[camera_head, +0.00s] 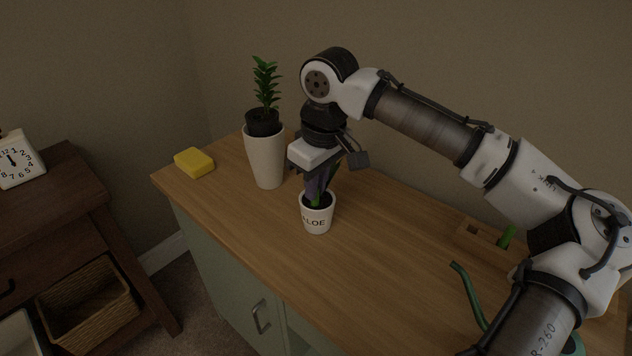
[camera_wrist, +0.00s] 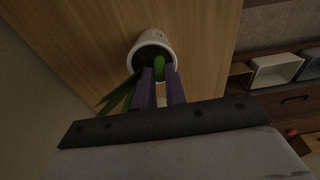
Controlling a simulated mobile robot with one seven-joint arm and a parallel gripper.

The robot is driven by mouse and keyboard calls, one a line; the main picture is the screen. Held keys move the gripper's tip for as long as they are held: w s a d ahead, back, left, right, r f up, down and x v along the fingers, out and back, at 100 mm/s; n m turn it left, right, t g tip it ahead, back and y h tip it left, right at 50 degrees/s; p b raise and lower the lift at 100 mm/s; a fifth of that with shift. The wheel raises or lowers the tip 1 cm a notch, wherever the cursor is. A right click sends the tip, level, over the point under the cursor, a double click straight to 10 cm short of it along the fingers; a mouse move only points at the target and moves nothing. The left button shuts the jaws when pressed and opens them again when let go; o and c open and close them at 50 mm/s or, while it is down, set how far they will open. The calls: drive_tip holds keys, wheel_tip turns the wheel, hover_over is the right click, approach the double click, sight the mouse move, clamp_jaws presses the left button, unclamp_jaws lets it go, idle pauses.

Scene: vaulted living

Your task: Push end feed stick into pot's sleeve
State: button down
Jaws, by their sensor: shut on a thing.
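A small white pot labelled "ALOE" (camera_head: 318,222) stands upright on the wooden cabinet top, with dark soil and green leaves. My gripper (camera_head: 317,190) points down just over its mouth, its purple fingers close to the soil. In the wrist view, my gripper (camera_wrist: 162,80) is shut on a green feed stick (camera_wrist: 159,65), which shows between the fingertips inside the pot's rim (camera_wrist: 135,50). The pot's leaves (camera_wrist: 118,98) lie beside the left finger. I cannot make out the sleeve or whether the stick's lower end is in it.
A tall white planter (camera_head: 265,160) with a leafy plant stands close behind-left of the pot. A yellow sponge (camera_head: 194,163) lies at the left corner. A wooden holder (camera_head: 480,236) with a green piece (camera_head: 507,237) and a green watering can (camera_head: 468,285) are at right. The middle top is clear.

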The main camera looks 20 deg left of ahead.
sight(322, 207)
drive_tip(key=shift+f, duration=0.1)
drive_tip(key=c, duration=1.5)
unclamp_jaws()
drive_tip(key=shift+o, duration=0.2)
wheel_tip(322, 207, up, 12)
drive_tip(key=d, duration=0.1)
drive_tip(key=shift+s+d, duration=0.2)
drive_tip(key=shift+s, duration=0.05)
